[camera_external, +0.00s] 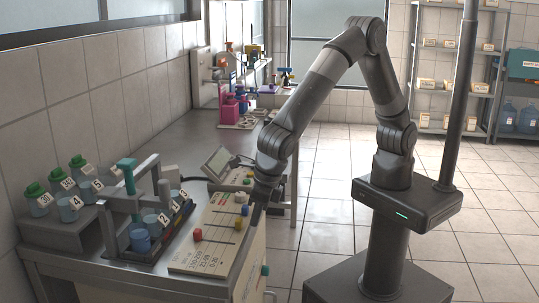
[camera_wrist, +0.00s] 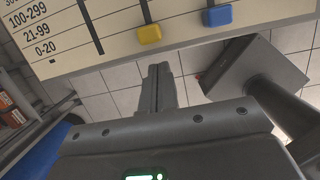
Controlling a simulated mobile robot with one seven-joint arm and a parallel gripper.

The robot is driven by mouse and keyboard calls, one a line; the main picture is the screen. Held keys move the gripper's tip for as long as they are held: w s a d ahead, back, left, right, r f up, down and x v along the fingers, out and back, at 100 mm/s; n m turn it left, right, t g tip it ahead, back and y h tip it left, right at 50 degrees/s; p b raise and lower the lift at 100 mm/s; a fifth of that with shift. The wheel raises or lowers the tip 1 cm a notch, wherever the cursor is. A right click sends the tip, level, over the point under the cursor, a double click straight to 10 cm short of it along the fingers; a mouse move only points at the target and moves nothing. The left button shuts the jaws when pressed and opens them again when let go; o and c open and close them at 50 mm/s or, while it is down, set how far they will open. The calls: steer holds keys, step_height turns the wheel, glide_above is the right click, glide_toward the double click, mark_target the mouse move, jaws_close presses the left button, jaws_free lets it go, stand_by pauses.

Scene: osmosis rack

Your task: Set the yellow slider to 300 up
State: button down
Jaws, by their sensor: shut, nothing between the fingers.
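The slider panel (camera_external: 217,215) lies on the bench, with its printed range labels also in the wrist view (camera_wrist: 60,50). The yellow slider (camera_wrist: 149,34) sits at the lower end of its slot, level with about the 0-20 row. It also shows in the external view (camera_external: 239,224). My gripper (camera_wrist: 160,70) is shut and empty, its fingertips just below the yellow slider in the wrist view, apart from it in the picture. In the external view my gripper (camera_external: 257,212) is at the panel's right edge. The slot's far end is out of the wrist view.
A blue slider (camera_wrist: 218,15) is right of the yellow one. A red slider (camera_external: 197,235) and a white slider (camera_external: 240,197) are also on the panel. A rack with numbered beakers (camera_external: 150,235) stands left of it. Open floor lies beyond the panel's edge.

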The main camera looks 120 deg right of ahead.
mark_target(240, 219)
steer(key=shift+w+d, duration=0.55)
steer(key=shift+w, duration=0.05)
steer(key=w+d, duration=0.6)
steer(key=shift+w+d, duration=0.35)
steer(key=shift+s, duration=0.1)
steer(key=shift+s+a, duration=0.2)
steer(key=shift+a, duration=0.1)
steer(key=shift+s+a, duration=1.1)
steer(key=shift+a, duration=0.05)
steer(key=v, duration=1)
steer(key=shift+s, duration=0.15)
